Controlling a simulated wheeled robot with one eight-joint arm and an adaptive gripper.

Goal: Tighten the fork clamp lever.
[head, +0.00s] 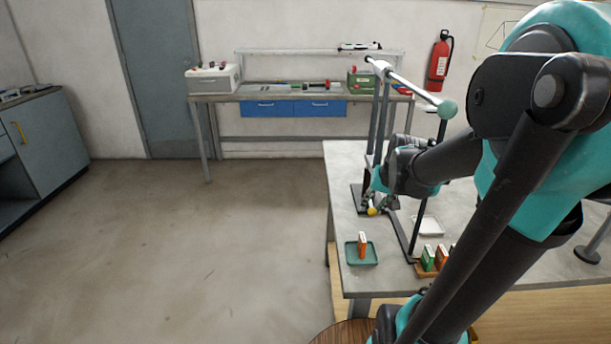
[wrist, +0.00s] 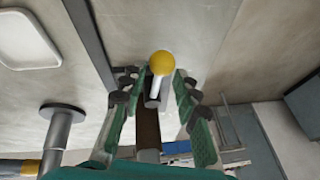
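The clamp lever with its yellow ball knob (wrist: 162,63) and short pale shaft shows in the wrist view, between the two fingers of my gripper (wrist: 157,92). The fingers are apart, with a visible gap on both sides of the lever. In the head view the yellow knob (head: 372,211) sits low at the frame jig, just below my gripper (head: 376,201). The jig (head: 413,225) has dark uprights and a light top tube with a teal ball end. My arm hides part of the jig, and the clamp body is mostly hidden.
A green tray (head: 351,260) with an orange-and-white box stands at the table's front left. A wooden rack (head: 427,273) with green and orange boxes is to its right. A white tray (head: 428,225) lies behind the rack. Dark jig uprights stand close around my gripper.

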